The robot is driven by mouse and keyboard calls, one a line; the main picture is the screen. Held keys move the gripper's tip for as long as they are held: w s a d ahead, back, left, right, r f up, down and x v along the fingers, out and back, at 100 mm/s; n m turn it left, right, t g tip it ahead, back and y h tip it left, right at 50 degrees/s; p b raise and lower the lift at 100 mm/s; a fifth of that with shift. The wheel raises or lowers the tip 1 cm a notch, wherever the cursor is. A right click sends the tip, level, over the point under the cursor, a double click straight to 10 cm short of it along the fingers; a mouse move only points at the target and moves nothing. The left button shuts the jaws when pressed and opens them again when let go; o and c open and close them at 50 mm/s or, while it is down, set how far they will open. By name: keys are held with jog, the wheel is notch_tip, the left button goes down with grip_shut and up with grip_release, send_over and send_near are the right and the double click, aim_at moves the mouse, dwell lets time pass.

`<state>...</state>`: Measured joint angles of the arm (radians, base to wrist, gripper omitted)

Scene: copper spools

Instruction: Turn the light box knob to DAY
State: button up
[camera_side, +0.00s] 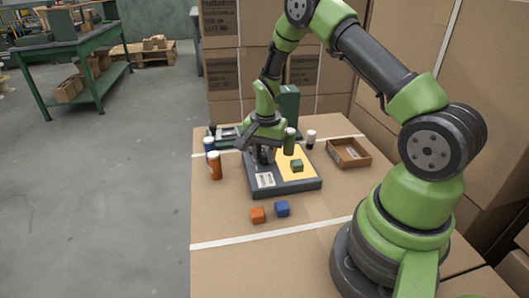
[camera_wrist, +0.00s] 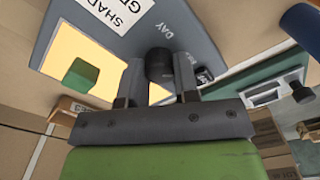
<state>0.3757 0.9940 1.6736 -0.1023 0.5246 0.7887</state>
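The grey light box (camera_side: 292,187) lies on the cardboard-coloured table with a yellow panel (camera_side: 291,155) and a white label (camera_side: 265,180). In the wrist view its black knob (camera_wrist: 159,63) stands between the two fingers of my gripper (camera_wrist: 160,76). The fingers flank the knob closely; I cannot tell whether both press on it. The word DAY (camera_wrist: 173,28) is printed beside the knob. Another marking by the right finger is mostly hidden. In the side view my gripper (camera_side: 265,157) is low over the back left of the box and hides the knob.
A green cube (camera_side: 297,166) sits on the panel. An orange cube (camera_side: 258,215) and blue cube (camera_side: 282,209) lie in front. An open carton (camera_side: 362,160) is at right.

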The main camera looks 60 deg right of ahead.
jog(key=shift+c, duration=0.9)
jog(key=shift+n, duration=0.3)
jog(key=n, duration=1.1)
jog(key=shift+n, duration=2.1)
